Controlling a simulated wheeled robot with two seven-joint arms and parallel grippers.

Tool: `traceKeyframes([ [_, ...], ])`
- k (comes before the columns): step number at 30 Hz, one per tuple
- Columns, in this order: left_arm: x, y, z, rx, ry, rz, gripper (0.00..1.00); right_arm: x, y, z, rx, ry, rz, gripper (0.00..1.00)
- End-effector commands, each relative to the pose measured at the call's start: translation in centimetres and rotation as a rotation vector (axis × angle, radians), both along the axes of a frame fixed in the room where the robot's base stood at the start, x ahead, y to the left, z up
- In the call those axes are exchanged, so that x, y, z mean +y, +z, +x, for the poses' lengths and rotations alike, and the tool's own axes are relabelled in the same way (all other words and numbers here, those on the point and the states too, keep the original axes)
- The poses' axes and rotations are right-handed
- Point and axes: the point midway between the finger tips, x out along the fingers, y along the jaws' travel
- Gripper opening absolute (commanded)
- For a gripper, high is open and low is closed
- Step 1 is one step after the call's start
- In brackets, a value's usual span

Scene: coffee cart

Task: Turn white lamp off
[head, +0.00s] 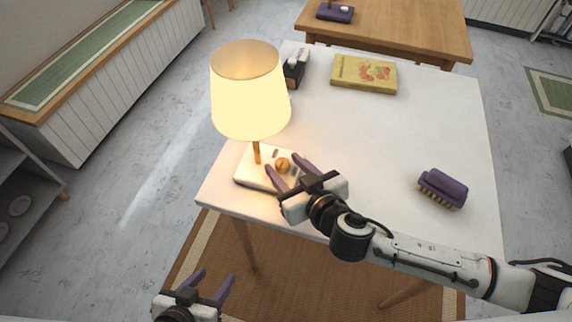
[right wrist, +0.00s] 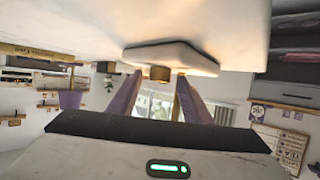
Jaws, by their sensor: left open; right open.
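The white lamp is lit, with a glowing cream shade (head: 250,95) on a thin wooden stem. Its white base (head: 246,176) stands at the table's near left corner and carries a round orange-brown knob (head: 282,165). My right gripper (head: 287,172) is open at the base, its purple fingers on either side of the knob in the head view. In the right wrist view the lamp base (right wrist: 190,58) and the knob (right wrist: 160,74) show just beyond and between the fingertips. I cannot tell whether they touch. My left gripper (head: 212,280) is open and empty, low before the table.
The table's middle is clear. A wooden table (head: 400,25) stands behind.

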Motion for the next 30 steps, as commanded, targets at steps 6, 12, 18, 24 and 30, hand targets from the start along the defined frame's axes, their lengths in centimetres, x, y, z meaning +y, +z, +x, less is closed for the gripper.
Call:
traceKeyframes([
  [6, 0.0, 0.4, 0.7, -0.015, 0.0, 0.0, 0.51, 0.1, -0.2, 0.3, 0.001, 0.0, 0.0, 0.45],
  [12, 0.0, 0.6, 1.0, -0.022, -0.001, -0.001, 0.51, 0.1, -0.2, 0.3, 0.001, 0.0, 0.0, 0.29],
  [18, 0.0, 0.6, 1.0, -0.022, 0.0, -0.002, 0.51, 0.1, -0.1, 0.3, 0.001, 0.0, 0.0, 0.03],
  [24, 0.0, 0.7, 0.7, -0.017, -0.001, -0.001, 0.51, 0.0, -0.1, 0.3, 0.0, 0.018, -0.002, 0.04],
  [30, 0.0, 1.3, 0.5, -0.012, -0.001, -0.001, 0.51, -0.2, 0.0, 0.5, 0.0, 0.097, -0.002, 0.04],
])
